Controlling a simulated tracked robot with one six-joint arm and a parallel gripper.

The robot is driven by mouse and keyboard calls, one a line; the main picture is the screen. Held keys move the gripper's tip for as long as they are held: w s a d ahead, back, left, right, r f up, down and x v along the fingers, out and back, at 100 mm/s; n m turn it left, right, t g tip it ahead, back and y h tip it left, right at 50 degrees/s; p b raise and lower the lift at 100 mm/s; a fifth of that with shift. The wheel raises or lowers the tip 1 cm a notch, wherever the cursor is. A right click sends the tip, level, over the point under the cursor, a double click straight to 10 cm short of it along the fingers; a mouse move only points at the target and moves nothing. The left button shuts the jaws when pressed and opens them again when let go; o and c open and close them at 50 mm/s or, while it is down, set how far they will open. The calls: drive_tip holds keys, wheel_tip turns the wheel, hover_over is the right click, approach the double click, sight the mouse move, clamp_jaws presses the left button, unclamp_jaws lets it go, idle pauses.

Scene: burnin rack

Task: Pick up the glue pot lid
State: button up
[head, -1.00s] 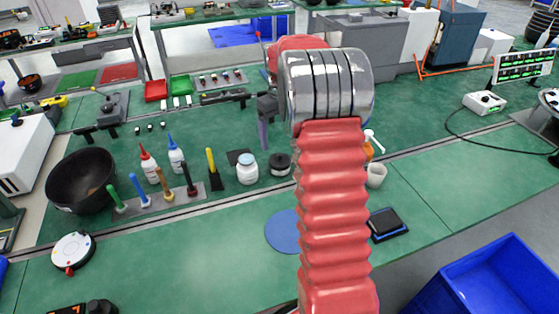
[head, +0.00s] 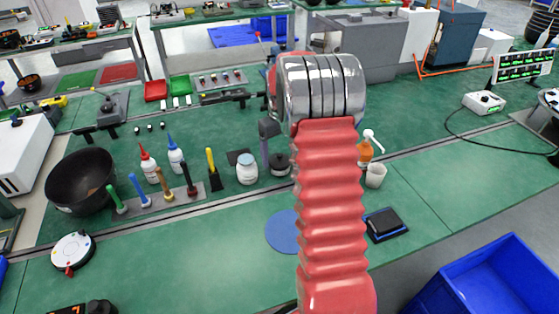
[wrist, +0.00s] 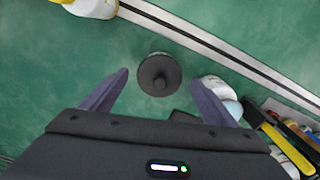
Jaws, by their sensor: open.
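The glue pot lid (wrist: 158,72) is a dark round disc with a small knob in its middle. In the wrist view it lies between and slightly ahead of my open fingers, touching neither. In the head view the dark lid (head: 281,159) sits on a short, squat pot (head: 281,171), just right of a white jar. My gripper (wrist: 160,79) is open and empty. In the head view one purple finger (head: 265,152) shows just left of the pot; the other finger is hidden behind my arm.
The white jar (head: 247,169) stands close on the left; in the wrist view it is beside the right finger (wrist: 212,100). Bottles (head: 176,158), a tool rack (head: 172,195), a small cup (head: 376,176) and an orange spray bottle (head: 364,153) stand nearby.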

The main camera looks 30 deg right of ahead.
sight(280, 155)
drive_tip(key=shift+f, duration=0.5)
drive_tip(key=c, duration=1.1)
drive_tip(key=shift+r, duration=0.15)
drive_tip(key=shift+c, duration=0.2)
wheel_tip(280, 155, up, 10)
idle(0.5)
